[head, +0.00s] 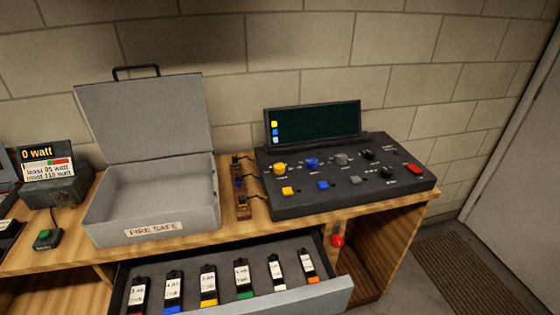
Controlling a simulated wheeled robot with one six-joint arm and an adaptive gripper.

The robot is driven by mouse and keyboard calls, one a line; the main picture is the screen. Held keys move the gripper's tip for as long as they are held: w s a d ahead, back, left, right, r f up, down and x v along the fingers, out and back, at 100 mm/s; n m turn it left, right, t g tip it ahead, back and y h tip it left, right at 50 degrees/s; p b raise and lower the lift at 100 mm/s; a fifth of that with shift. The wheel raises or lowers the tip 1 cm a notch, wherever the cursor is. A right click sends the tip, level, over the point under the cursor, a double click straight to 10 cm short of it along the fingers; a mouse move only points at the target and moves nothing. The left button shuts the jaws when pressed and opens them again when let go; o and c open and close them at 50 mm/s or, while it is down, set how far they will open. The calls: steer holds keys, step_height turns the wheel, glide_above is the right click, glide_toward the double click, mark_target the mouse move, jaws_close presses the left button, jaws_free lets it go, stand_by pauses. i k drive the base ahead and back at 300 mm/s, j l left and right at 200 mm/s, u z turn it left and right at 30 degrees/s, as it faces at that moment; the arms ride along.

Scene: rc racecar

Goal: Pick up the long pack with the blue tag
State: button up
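The pack with the blue tag (174,290) lies in the open drawer (325,293) below the bench top. It has a black case, a white label and a blue band at its near end. It is second from the left in a row of packs. A red-tagged pack (138,295) lies to its left, partly cut off by the picture edge. A yellow-tagged pack (208,285) lies to its right. My gripper is not in view.
Green-, white- and orange-tagged packs lie farther right in the drawer. On the bench (245,218) stand an open, empty grey fire-safe box (150,215), a black control console (345,195) and a watt display (50,175). A red knob (337,240) is right of the drawer.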

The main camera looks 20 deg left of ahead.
mark_target(173, 304)
steer(key=u, duration=1.2)
